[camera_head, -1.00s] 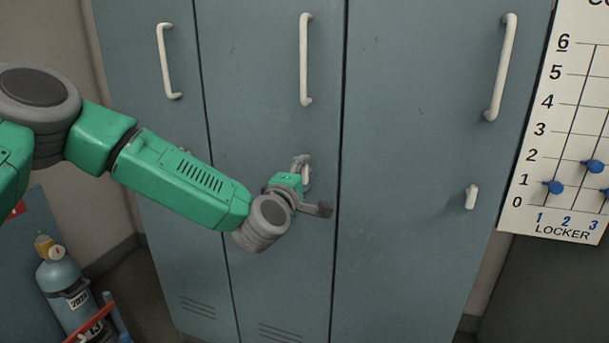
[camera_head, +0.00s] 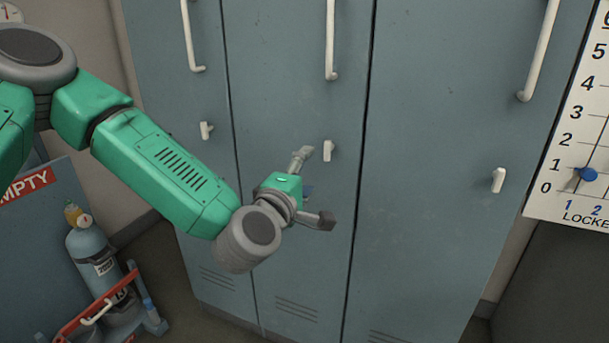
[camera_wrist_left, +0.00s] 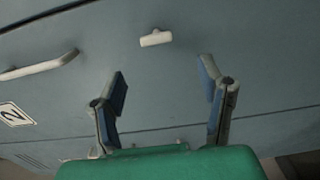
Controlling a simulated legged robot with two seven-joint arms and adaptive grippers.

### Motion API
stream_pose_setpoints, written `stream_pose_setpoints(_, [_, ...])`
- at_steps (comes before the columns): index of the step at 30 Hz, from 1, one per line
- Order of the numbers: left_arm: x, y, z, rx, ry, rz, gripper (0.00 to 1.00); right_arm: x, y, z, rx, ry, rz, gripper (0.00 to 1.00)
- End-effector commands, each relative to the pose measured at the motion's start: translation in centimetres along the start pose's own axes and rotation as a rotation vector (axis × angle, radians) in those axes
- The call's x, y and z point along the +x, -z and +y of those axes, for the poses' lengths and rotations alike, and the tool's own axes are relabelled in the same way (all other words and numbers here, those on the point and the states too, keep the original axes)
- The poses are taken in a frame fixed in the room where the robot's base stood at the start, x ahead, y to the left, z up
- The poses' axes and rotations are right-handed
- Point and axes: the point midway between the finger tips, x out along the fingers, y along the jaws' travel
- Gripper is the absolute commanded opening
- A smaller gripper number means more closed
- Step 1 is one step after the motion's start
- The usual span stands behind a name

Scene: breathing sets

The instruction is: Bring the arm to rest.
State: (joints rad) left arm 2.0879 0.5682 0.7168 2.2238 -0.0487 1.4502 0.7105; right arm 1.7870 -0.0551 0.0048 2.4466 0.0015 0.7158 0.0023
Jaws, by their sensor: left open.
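My left arm (camera_head: 165,170) reaches in from the left, bent, in front of the lockers. My left gripper (camera_head: 314,188) is open and empty, its two fingers spread. In the head view it overlaps the lower part of the middle locker door (camera_head: 290,110), just below and left of that door's small white latch (camera_head: 328,150). The open fingers also show in the left wrist view (camera_wrist_left: 163,85), with nothing between them but the door surface behind. A white latch (camera_wrist_left: 155,38) lies beyond the fingertips there. My right gripper is not in view.
The three grey-blue locker doors look shut, with long white handles (camera_head: 331,40). A gas cylinder (camera_head: 97,265) stands at the lower left by an "EMPTY" sign (camera_head: 27,186). A numbered chart with a blue peg (camera_head: 586,174) hangs at the right.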

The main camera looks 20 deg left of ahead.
Motion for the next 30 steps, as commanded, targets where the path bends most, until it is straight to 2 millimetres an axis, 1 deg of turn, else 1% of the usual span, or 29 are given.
stream_pose_setpoints(1, [-0.5,0.0,0.0,0.0,0.0,0.0,0.62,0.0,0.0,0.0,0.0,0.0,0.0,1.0])
stream_pose_setpoints(5, [-1.2,0.0,0.0,0.0,0.0,0.0,0.62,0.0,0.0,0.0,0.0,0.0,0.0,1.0])
stream_pose_setpoints(17, [-1.2,0.0,0.0,0.0,0.0,0.0,0.62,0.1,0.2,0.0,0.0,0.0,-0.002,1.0])
stream_pose_setpoints(20, [-1.3,-0.1,-0.5,0.011,0.011,-0.007,0.62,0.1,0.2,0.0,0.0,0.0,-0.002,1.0])
stream_pose_setpoints(23, [-2.0,-1.1,-2.9,0.075,0.069,-0.048,0.62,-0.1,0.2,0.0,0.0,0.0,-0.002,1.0])
stream_pose_setpoints(26, [-3.9,-2.6,-8.0,0.205,0.19,-0.136,0.62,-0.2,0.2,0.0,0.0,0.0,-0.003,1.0])
stream_pose_setpoints(27, [-5.1,-3.2,-10.5,0.273,0.251,-0.184,0.62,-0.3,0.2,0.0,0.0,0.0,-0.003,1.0])
stream_pose_setpoints(29, [-7.3,-3.9,-14.5,0.383,0.348,-0.265,0.62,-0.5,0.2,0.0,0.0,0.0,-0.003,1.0])
stream_pose_setpoints(30, [-9.1,-4.1,-17.1,0.457,0.415,-0.323,0.62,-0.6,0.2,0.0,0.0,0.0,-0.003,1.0])
